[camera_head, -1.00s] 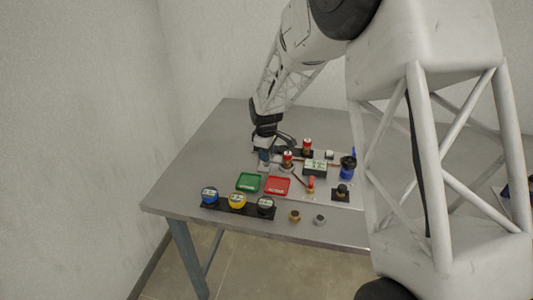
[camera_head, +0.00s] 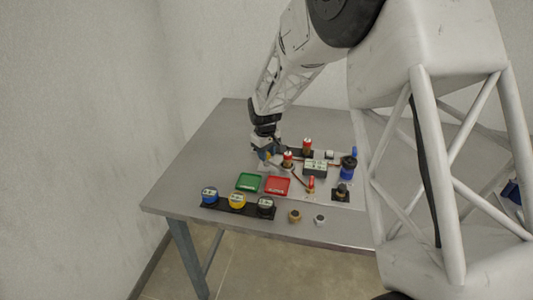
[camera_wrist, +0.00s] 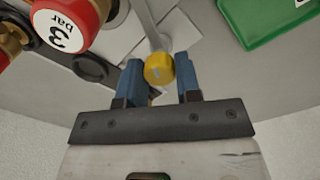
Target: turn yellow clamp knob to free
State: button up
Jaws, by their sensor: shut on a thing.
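The yellow clamp knob (camera_wrist: 158,68) shows in the wrist view at the end of a grey bar, between the two blue fingers of my gripper (camera_wrist: 159,80). My gripper is shut on the knob; the left finger lies close against it, and the contact on the right side is hard to make out. In the head view my gripper (camera_head: 267,155) is low over the back-left part of the fittings on the table, and the knob is too small and covered to tell its angle.
A red-capped part marked "3 bar" (camera_wrist: 67,25) stands close left of my gripper in the wrist view. A green tray (camera_head: 249,181) and a red tray (camera_head: 277,185) lie in front. The table's left side is clear.

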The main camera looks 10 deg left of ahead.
jog(key=m, duration=0.6)
jog(key=shift+m, duration=0.3)
jog(key=m, duration=0.6)
jog(key=shift+g, duration=0.3)
jog(key=o, duration=0.9)
jog(key=shift+a+r, duration=0.15)
jog(key=shift+r, duration=1.8)
jog(key=shift+a+r, duration=0.1)
jog(key=shift+r, duration=1.85)
